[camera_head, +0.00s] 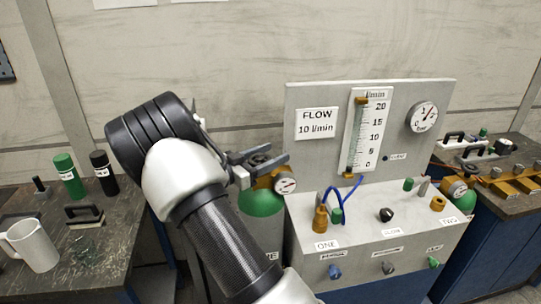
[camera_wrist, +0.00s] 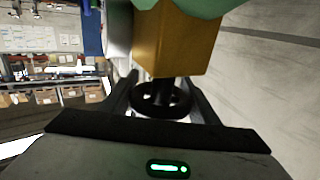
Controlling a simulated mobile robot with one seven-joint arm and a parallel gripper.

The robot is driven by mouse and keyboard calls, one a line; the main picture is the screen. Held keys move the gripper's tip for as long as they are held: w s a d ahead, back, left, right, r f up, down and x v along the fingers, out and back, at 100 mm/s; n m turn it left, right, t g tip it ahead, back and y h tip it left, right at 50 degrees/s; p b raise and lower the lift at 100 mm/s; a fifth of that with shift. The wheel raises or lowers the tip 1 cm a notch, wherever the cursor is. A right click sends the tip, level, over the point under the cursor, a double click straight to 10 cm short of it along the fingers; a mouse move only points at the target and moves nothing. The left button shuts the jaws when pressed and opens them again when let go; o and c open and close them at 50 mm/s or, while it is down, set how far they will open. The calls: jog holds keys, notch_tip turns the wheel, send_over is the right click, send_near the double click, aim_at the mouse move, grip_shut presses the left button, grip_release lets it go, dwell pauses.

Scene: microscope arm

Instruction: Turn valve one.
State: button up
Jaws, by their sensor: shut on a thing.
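Valve one's dark handwheel (camera_wrist: 160,106) sits between the two fingers of my gripper (camera_wrist: 163,94) in the wrist view. My gripper is shut on this wheel. The brass valve body (camera_wrist: 178,42) lies just beyond the wheel, and a bit of the green cylinder shows past it. In the head view my gripper (camera_head: 262,165) reaches in from the left to the top of the green cylinder (camera_head: 260,203). The fingers partly hide the wheel there. A round gauge (camera_head: 285,185) is on the valve's right side. My arm covers part of the cylinder's label.
A grey panel (camera_head: 390,225) right of the cylinder carries a flow tube (camera_head: 356,135), a dial (camera_head: 423,116), a FLOW 10 l/min sign (camera_head: 318,122) and several knobs. Cylinder two (camera_head: 464,199) stands at its right. A mug (camera_head: 32,246) and bottles (camera_head: 68,175) stand on the left bench.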

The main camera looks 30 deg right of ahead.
jog(key=n+t+y+b, duration=0.1)
jog(key=n+t, duration=0.1)
jog(key=t, duration=0.1)
jog(key=w+n+t+y+b, duration=0.1)
jog(key=n+t, duration=0.1)
jog(key=shift+a+f+t, duration=0.15)
jog(key=shift+a+t, duration=0.05)
jog(key=shift+t, duration=0.2)
jog(key=shift+w+a+n+t+y+b, duration=0.15)
jog(key=shift+n+t+y+b, duration=0.1)
jog(key=shift+n+t+y, duration=0.2)
jog(key=shift+w+a+n+t+y+b, duration=0.1)
jog(key=shift+w+n+t+y+b, duration=0.1)
jog(key=shift+n+t+y, duration=0.25)
jog(key=o, duration=1.1)
jog(key=v, duration=1.7)
jog(key=shift+s+a, duration=0.1)
jog(key=shift+s, duration=0.15)
